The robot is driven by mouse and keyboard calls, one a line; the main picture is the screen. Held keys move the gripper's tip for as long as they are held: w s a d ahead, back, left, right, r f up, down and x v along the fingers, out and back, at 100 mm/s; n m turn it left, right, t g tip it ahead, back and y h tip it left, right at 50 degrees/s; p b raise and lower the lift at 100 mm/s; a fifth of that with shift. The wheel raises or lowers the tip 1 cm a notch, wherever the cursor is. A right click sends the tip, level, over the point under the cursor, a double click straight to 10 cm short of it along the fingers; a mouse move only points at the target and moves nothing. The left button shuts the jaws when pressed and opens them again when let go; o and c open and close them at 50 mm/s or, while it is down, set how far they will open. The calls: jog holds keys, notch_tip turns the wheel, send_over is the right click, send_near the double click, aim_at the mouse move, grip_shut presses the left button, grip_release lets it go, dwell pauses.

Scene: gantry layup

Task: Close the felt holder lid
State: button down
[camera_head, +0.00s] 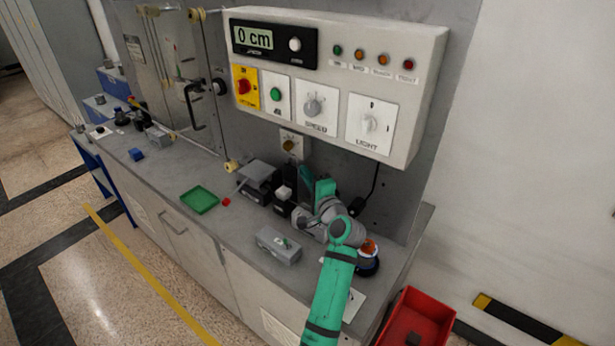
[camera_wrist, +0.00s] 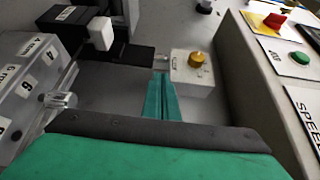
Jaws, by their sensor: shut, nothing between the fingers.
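A dark unit with a raised grey plate (camera_head: 258,177), which may be the felt holder with its lid up, stands on the counter near the back panel. In the wrist view its dark body (camera_wrist: 125,54) is ahead and left of my fingers, with a white block (camera_wrist: 101,33) at its edge. The white block also shows in the head view (camera_head: 284,192). My gripper (camera_head: 305,174) is right of the unit, apart from it. In the wrist view its green fingers (camera_wrist: 162,84) are together and empty. The lid's hinge and exact angle cannot be made out.
A yellow knob box (camera_wrist: 192,70) is close right of my fingers, under the control panel (camera_head: 330,85). A green tray (camera_head: 200,199) and red cube (camera_head: 226,202) lie further left.

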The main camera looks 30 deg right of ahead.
aim_at(290, 171)
jog(key=shift+w+d, duration=0.25)
jog(key=shift+w, duration=1.2)
jog(key=shift+w+d, duration=0.2)
jog(key=shift+w, duration=1.25)
jog(key=shift+a, duration=0.1)
